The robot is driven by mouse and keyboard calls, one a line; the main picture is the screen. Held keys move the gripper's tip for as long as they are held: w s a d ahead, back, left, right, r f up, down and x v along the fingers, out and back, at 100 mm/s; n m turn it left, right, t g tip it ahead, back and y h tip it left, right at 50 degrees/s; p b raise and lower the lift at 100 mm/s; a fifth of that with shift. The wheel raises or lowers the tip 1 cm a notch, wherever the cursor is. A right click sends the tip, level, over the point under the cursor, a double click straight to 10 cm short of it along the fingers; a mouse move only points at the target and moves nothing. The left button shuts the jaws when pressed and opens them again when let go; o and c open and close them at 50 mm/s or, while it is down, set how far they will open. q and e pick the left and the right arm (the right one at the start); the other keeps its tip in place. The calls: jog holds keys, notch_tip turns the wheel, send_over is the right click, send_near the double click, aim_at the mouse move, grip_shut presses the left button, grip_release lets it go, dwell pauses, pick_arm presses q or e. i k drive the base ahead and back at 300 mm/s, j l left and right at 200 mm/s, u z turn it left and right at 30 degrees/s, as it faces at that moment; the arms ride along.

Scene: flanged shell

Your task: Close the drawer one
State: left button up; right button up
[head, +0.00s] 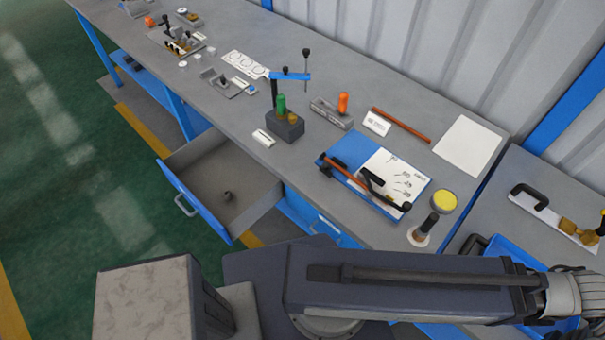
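A drawer (212,178) under the long grey workbench is pulled open. Its blue front panel (196,207) carries a grey handle (185,205) and faces the green floor. A small dark item (228,196) lies inside the grey drawer; the rest of its floor looks empty. To its right, another blue drawer front (318,220) with a handle sits flush under the bench. One of my arms crosses the bottom of the view toward the right edge, apart from the open drawer. Neither gripper shows.
A blue tray (505,250) is on the right table. Green floor (70,190) left of the drawer is clear.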

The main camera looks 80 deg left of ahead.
aim_at(212, 164)
jog(key=u, duration=0.45)
jog(key=l+u, duration=0.1)
jog(key=u, duration=0.35)
jog(key=k+u, duration=0.1)
jog(key=u, duration=1.25)
jog(key=k+u, duration=0.1)
jog(key=u, duration=0.8)
jog(key=j+u, duration=0.1)
jog(key=u, duration=0.35)
jog(key=j+z, duration=0.1)
jog(key=j, duration=0.15)
